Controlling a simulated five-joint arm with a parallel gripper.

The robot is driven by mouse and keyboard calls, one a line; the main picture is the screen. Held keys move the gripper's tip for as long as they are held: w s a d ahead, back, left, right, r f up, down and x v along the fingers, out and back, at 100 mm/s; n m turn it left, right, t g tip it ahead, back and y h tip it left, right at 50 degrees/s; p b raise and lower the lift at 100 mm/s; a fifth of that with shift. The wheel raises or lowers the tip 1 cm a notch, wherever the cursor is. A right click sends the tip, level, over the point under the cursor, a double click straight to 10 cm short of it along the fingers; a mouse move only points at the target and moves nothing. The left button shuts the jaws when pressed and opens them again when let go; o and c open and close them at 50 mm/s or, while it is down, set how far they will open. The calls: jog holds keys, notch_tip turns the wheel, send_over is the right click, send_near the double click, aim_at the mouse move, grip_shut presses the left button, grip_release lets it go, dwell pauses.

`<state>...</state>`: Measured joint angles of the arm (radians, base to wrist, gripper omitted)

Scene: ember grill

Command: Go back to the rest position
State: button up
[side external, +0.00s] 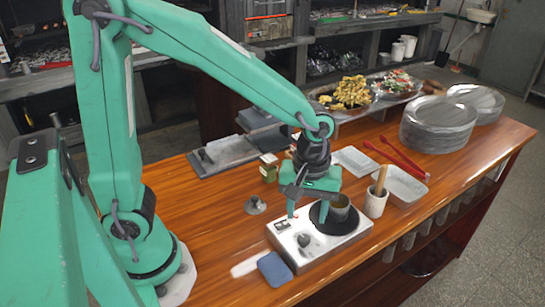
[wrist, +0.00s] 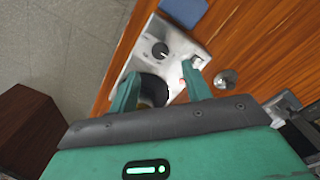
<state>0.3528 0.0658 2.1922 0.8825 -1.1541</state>
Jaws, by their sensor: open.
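My gripper (side external: 314,200) hangs low over a white single-burner hot plate (side external: 289,246) with its fingers pointing down. In the wrist view my gripper (wrist: 160,74) has its two green fingers spread apart, with nothing held between them. The hot plate (wrist: 188,48) lies below the fingers there, with its knob (wrist: 160,50) in front of them. Whether a finger touches the hot plate or pot, I cannot tell.
A blue cloth or sponge (side external: 275,268) lies at the front left of the hot plate. A cup with a wooden pestle (side external: 376,202), a clear tray (side external: 402,186), red tongs (side external: 398,158) and stacked plates (side external: 438,126) stand to the right. A small metal object (side external: 256,206) lies left.

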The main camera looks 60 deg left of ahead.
jog(key=shift+r, duration=0.3)
jog(key=s+a+r+m+t, duration=0.5)
jog(key=s+a+r+m, duration=0.3)
jog(key=a+r, duration=0.3)
jog(key=shift+s+a+m+t, duration=0.3)
jog(key=shift+s+m, duration=0.1)
jog(key=shift+m, duration=0.2)
